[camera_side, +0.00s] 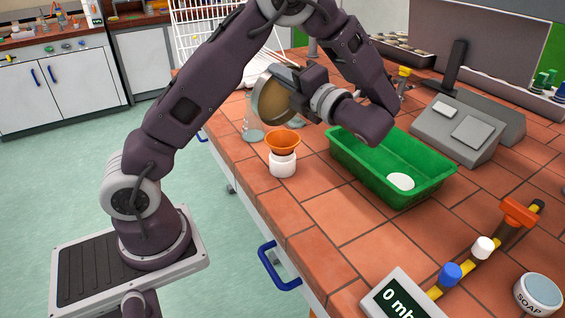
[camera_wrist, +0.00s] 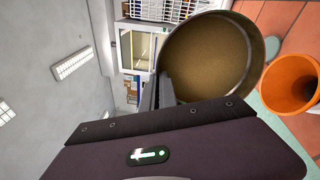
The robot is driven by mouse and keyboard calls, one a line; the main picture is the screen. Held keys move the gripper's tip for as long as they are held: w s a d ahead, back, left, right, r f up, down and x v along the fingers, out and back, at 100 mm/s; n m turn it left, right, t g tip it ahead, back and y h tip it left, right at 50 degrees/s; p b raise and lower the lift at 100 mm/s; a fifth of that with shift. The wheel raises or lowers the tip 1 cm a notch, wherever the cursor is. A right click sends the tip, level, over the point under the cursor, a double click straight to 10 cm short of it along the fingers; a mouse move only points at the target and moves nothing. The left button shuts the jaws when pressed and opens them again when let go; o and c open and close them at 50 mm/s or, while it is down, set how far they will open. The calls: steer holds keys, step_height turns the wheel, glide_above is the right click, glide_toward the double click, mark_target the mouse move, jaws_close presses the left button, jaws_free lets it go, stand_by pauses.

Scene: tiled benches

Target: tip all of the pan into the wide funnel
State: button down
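The pan (camera_side: 272,98) is a round metal dish with a tan-brown face, tipped steeply on its side. It also shows in the wrist view (camera_wrist: 208,55), where its inside is tan; I cannot tell whether that is contents or bare bottom. My gripper (camera_side: 296,86) is shut on the pan's edge or handle; the exact grip is partly hidden, and the fingers show dark in the wrist view (camera_wrist: 166,92). The wide orange funnel (camera_side: 283,139) stands upright on a white jar (camera_side: 283,163), just below the pan and apart from it. Its mouth shows in the wrist view (camera_wrist: 293,84).
A green tray (camera_side: 432,187) with a white round item (camera_side: 401,182) lies right of the jar. A glass flask (camera_side: 252,130) stands close behind the funnel. A grey scale-like device (camera_side: 455,131) is farther right. Bare tiles lie in front of the jar.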

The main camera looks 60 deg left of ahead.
steer(key=shift+d, duration=0.1)
steer(key=shift+w+d+f+g+y, duration=0.15)
steer(key=shift+d+f+y, duration=0.05)
steer(key=shift+d+y, duration=0.4)
steer(key=shift+w+d+f+g+y, duration=0.1)
steer(key=shift+d+f+g+y, duration=0.05)
steer(key=shift+d+y, duration=0.45)
steer(key=d+y, duration=0.1)
steer(key=d+f+y, duration=0.1)
steer(key=shift+w+d+f, duration=0.1)
steer(key=shift+w+d, duration=0.1)
steer(key=shift+d, duration=0.1)
stand_by(1.0)
